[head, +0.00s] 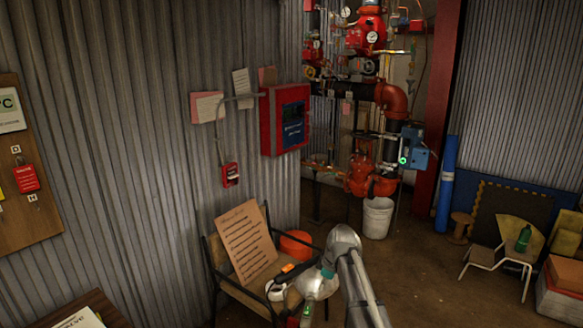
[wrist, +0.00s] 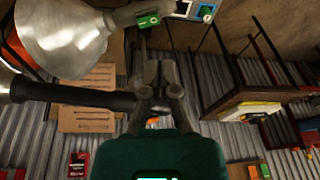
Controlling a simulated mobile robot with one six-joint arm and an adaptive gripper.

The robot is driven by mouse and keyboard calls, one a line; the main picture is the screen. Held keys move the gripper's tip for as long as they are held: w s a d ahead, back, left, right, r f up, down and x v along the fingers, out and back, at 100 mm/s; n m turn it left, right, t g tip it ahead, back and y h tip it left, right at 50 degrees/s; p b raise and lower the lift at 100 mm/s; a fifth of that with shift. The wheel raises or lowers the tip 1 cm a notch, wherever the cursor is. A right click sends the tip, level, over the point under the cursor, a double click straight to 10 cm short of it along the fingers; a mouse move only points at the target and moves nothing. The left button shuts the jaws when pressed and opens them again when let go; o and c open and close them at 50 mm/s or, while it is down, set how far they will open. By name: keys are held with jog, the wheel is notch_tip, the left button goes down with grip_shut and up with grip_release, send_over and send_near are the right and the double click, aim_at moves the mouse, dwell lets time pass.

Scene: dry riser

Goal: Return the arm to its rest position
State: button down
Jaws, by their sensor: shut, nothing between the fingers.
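My arm (head: 358,280) rises from the bottom of the head view and bends in front of a bench. My gripper (wrist: 156,50) points up the wrist view, its dark fingers shut and empty. In the head view its fingers are too small or hidden to make out. The bench (head: 222,280) stands against the corrugated wall. A brown lettered board (head: 246,242) leans on it; the board also shows in the wrist view (wrist: 88,112). A pale cone-shaped thing (wrist: 62,32) fills the upper left of the wrist view, close to the camera.
A red cabinet (head: 284,120) hangs on the wall. Red pipework (head: 392,100) and a white bucket (head: 377,217) stand at the back. A chair (head: 484,257) is at the right. Bare floor (head: 425,275) lies between bench and chair.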

jog(key=s+d+r+m+h+p, duration=0.1)
jog(key=s+d+m, duration=0.2)
jog(key=s+m, duration=0.3)
jog(key=s+d+r+m+h+p, duration=0.1)
jog(key=s+m, duration=0.6)
jog(key=s, duration=0.9)
jog(key=shift+d+r+g+h+p, duration=0.35)
jog(key=shift+d+r+p, duration=0.3)
jog(key=shift+d, duration=0.45)
jog(key=c, duration=1.3)
grip_release()
jog(key=shift+c, duration=0.2)
jog(key=o, duration=0.6)
jog(key=shift+w, duration=0.1)
jog(key=shift+o, duration=1.3)
jog(key=shift+w+a+f, duration=0.1)
jog(key=shift+w, duration=0.15)
jog(key=w+a+f+m+b, duration=0.1)
jog(key=w+a, duration=0.3)
jog(key=w, duration=0.8)
jog(key=shift+w+f+b, duration=0.25)
jog(key=shift+f+b, duration=0.3)
jog(key=w+a+f+m+b, duration=0.1)
jog(key=w+a, duration=0.2)
jog(key=w, duration=0.3)
jog(key=w+a+f, duration=0.1)
jog(key=w+a, duration=0.2)
jog(key=w, duration=0.3)
jog(key=shift+w+a+m+b, duration=0.3)
jog(key=shift+m+b, duration=0.1)
